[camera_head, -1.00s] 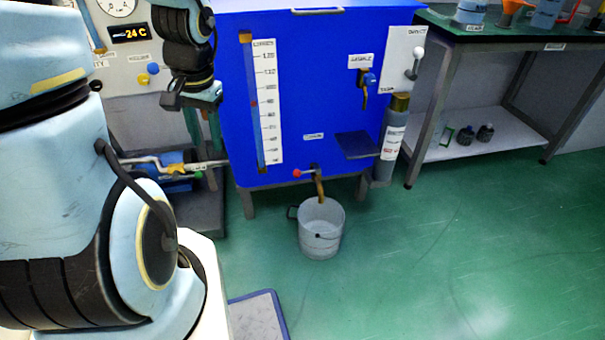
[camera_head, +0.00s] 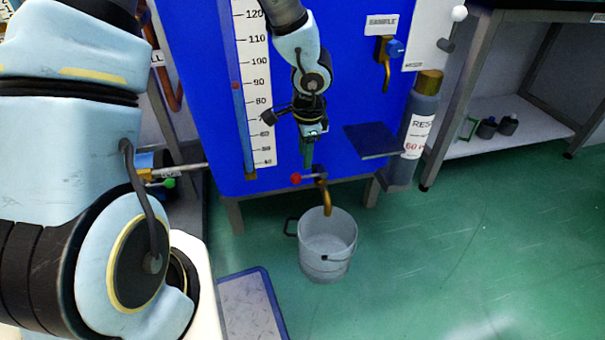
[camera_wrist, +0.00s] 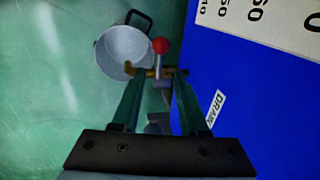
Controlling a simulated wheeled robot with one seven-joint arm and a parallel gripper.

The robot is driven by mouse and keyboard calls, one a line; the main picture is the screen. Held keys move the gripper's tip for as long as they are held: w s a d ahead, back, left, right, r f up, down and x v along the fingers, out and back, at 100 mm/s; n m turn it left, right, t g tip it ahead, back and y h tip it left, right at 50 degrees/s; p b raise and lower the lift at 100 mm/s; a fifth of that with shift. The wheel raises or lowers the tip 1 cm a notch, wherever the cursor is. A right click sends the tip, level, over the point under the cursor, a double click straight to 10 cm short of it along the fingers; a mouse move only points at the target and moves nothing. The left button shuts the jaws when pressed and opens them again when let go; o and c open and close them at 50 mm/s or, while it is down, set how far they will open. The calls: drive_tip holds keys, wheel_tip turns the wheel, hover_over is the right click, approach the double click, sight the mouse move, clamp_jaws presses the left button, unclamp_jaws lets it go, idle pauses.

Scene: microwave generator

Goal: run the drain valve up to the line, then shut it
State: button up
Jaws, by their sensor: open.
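The drain valve has a red-knobbed lever (camera_head: 296,179) and a brass spout (camera_head: 326,198), low on the front of the blue tank (camera_head: 190,60). My gripper (camera_head: 308,163) is open and points down just above the valve. In the wrist view my gripper (camera_wrist: 156,72) has the valve's body between or just beyond its fingertips, with the red knob (camera_wrist: 160,45) beyond them; I cannot tell whether they touch. A grey bucket (camera_head: 327,262) stands under the spout and looks empty. A gauge scale (camera_head: 258,100) has a small red mark (camera_head: 236,86) beside it; its liquid level is unclear.
A sample tap (camera_head: 386,60) and a dark shelf (camera_head: 372,141) are on the tank, right of my arm. A labelled cylinder (camera_head: 411,140) stands at its right side. A bench (camera_head: 480,60) is further right. A blue-edged mat (camera_head: 250,305) lies in front. The floor right is clear.

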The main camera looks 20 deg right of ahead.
sight(303, 178)
drive_tip(key=f+b, duration=0.1)
drive_tip(key=f, duration=0.1)
drive_tip(key=w+f+b, duration=0.1)
drive_tip(key=f, duration=0.4)
drive_tip(key=shift+w+f+b, duration=0.1)
drive_tip(key=shift+w+b, duration=0.15)
drive_tip(key=shift+b, duration=0.15)
drive_tip(key=shift+c, duration=0.2)
clamp_jaws()
